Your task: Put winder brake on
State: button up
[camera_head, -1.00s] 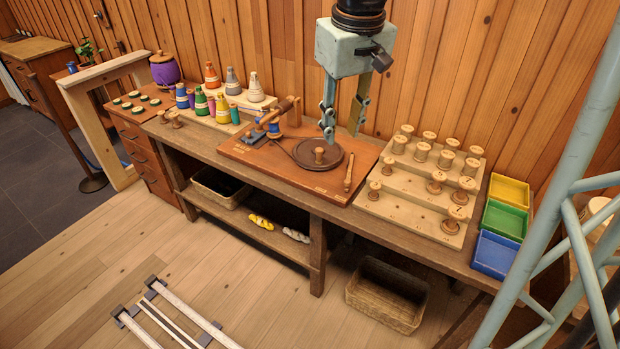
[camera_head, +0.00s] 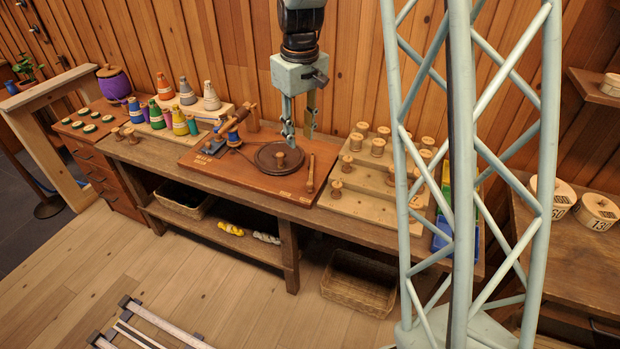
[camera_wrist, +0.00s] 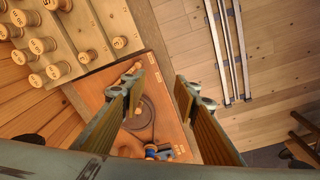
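The winder is a reddish-brown board (camera_head: 225,165) on the bench, carrying a dark round wheel (camera_head: 268,160) with a wooden knob and a blue spool (camera_head: 233,138) at its left. A slim wooden lever (camera_head: 310,177) stands on the board's right part, which I take for the brake. Small labels lie by it, too small to read. My gripper (camera_head: 299,134) hangs fingers-down above the back right of the board, open and empty. In the wrist view my gripper (camera_wrist: 160,78) is open; the lever's pale wood (camera_wrist: 133,72) shows beside the left finger, partly hidden.
A stepped rack (camera_head: 350,205) with several wooden spools stands right of the board. Coloured thread cones (camera_head: 166,87) stand at the left. A wicker basket (camera_head: 355,285) sits on the floor below. Plank walls close off the back; the floor in front is mostly clear.

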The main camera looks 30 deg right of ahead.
jog(key=g+p, duration=0.1)
jog(key=p, duration=0.4)
send_over(310, 182)
notch_tip(310, 182, down, 12)
jog(key=f, duration=0.1)
jog(key=shift+f+n, duration=0.3)
jog(key=shift+f, duration=0.2)
jog(key=shift+f, duration=0.15)
jog(key=shift+f+p, duration=0.7)
jog(key=shift+f, duration=6)
grip_shut()
